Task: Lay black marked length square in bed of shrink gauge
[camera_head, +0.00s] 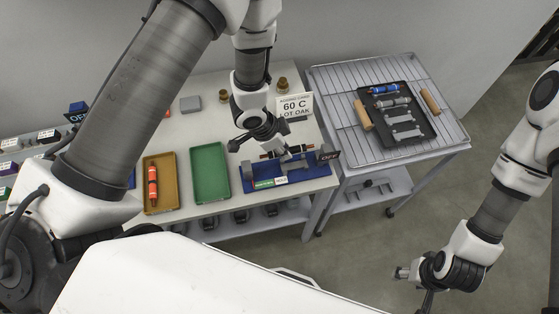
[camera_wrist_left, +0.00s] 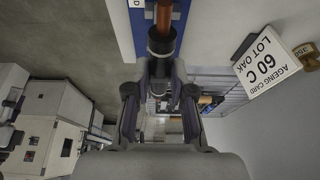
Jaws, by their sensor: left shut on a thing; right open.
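The black marked length (camera_head: 268,156) is in my left gripper (camera_head: 281,151), over the blue shrink gauge (camera_head: 318,174) at the front right of the bench. In the left wrist view the gripper (camera_wrist_left: 160,80) is shut on the length's black part (camera_wrist_left: 161,44), and a copper-coloured end (camera_wrist_left: 164,17) sticks out beyond the fingers. The blue gauge (camera_wrist_left: 180,14) shows behind it there. Whether the length touches the gauge bed I cannot tell. My right gripper (camera_head: 415,280) is open and empty, low at the right over the floor.
An ochre tray (camera_head: 163,201) holds a red length; a green tray (camera_head: 210,174) is empty. A card reading 60 C (camera_head: 294,107) stands behind the gauge. A wire-topped cart (camera_head: 330,80) bears a dark tray (camera_head: 421,122) with several lengths.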

